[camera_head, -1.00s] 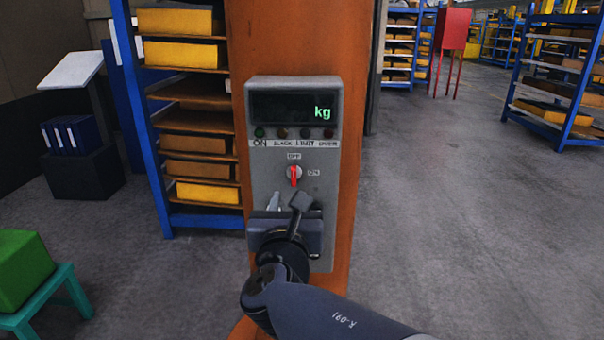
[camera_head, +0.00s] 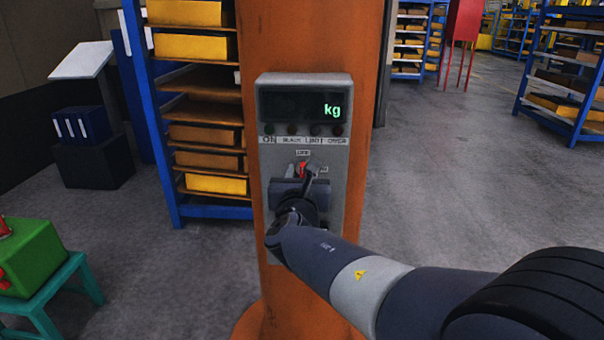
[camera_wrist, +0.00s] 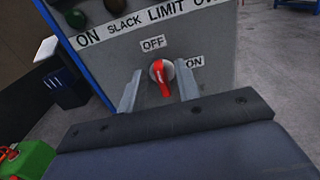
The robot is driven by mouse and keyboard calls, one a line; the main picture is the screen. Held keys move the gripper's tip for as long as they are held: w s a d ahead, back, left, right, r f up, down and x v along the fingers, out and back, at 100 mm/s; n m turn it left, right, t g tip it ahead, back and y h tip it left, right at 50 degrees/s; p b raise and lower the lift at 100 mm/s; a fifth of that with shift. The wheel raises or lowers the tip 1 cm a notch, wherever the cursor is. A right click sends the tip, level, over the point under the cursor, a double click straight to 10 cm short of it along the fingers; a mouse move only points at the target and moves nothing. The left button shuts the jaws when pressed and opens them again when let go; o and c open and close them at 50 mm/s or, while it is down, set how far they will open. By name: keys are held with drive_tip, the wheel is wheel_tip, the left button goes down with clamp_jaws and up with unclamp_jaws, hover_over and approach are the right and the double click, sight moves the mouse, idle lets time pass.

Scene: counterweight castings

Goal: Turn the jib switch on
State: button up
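The jib switch is a red knob on a pale round dial, on a grey control box (camera_head: 303,100) fixed to an orange column (camera_head: 308,40). In the wrist view the red knob (camera_wrist: 160,75) points along the OFF label (camera_wrist: 153,43); the ON label (camera_wrist: 195,62) is to its right. My gripper (camera_wrist: 158,88) is open, one finger on each side of the knob, with gaps visible; contact cannot be told. In the head view my gripper (camera_head: 302,170) partly hides the knob (camera_head: 303,168). The display shows only "kg", and the lamps below look dark.
A blue rack (camera_head: 165,130) with yellow and brown castings stands left, behind the column. A green block (camera_head: 35,255) with red parts sits on a teal stool (camera_head: 60,285) at lower left. The floor right of the column is open.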

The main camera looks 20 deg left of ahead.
clamp_jaws()
drive_tip(key=shift+f+m+b, duration=0.1)
drive_tip(key=shift+m+b, duration=0.2)
drive_tip(key=shift+b, duration=0.15)
drive_tip(key=m+b, duration=0.2)
drive_tip(key=b, duration=0.2)
drive_tip(key=shift+d+f, duration=0.15)
drive_tip(key=shift+f, duration=0.05)
drive_tip(key=m+b, duration=0.4)
drive_tip(key=b, duration=0.1)
drive_tip(key=shift+d+f, duration=0.1)
drive_tip(key=m+b, duration=1.1)
drive_tip(key=shift+w+d+f, duration=0.1)
drive_tip(key=shift+d+f, duration=0.1)
drive_tip(key=shift+d, duration=0.05)
drive_tip(key=shift+m+b, duration=0.3)
drive_tip(key=shift+m, duration=0.1)
unclamp_jaws()
